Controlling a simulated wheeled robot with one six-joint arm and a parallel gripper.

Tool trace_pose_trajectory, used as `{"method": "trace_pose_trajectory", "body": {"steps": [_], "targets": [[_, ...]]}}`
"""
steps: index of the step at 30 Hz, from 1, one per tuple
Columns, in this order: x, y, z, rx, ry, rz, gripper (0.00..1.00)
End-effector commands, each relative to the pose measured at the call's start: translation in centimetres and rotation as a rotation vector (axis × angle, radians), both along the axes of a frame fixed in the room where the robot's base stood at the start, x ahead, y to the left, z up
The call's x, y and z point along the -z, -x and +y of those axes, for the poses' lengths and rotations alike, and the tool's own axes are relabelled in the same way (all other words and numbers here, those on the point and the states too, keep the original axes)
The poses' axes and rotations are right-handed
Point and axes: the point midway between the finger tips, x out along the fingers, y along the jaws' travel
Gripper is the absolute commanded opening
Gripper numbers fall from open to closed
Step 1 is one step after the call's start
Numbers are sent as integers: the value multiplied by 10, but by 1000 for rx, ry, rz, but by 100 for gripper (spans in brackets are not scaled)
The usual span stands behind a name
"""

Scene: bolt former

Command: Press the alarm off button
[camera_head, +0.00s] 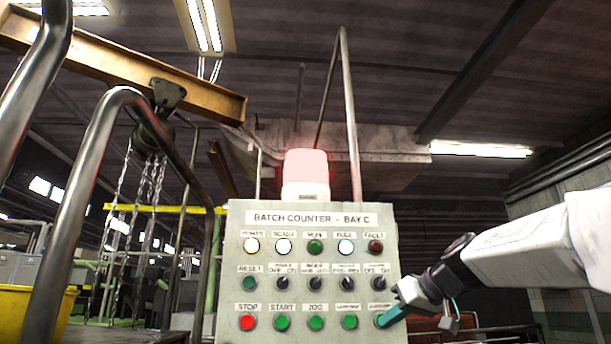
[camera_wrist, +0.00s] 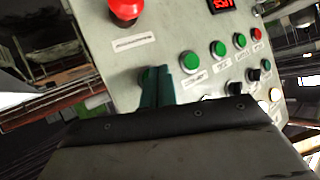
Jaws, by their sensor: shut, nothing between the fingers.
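A grey control panel (camera_head: 300,232) titled "BATCH COUNTER - BAY C" fills the middle of the head view. Its bottom row has a red STOP button (camera_head: 247,322) and several green buttons; the rightmost green button (camera_head: 379,320) has a label too blurred to read surely. My gripper (camera_head: 390,318) is shut and empty, its teal fingertips at that rightmost button. In the wrist view my gripper (camera_wrist: 160,86) partly covers the same green button (camera_wrist: 146,77). I cannot tell whether the tips touch it. A red-lit beacon (camera_head: 306,170) stands on top of the panel.
In the wrist view a large red mushroom button (camera_wrist: 126,9) sits close by, near a red digit display (camera_wrist: 222,4). A row of black selector switches (camera_head: 316,284) lies above the bottom buttons. Metal rails (camera_head: 88,170) and hanging chains (camera_head: 153,190) stand at left.

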Motion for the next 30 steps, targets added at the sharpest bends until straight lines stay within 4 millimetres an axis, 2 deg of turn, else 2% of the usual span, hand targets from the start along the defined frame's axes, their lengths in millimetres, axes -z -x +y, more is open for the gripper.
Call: {"method": "trace_pose_trajectory", "body": {"steps": [6,15,30], "targets": [[0,-8,0,0,0,0,0],[0,-8,0,0,0,0,0],[0,1,0,0,0,0,0]]}}
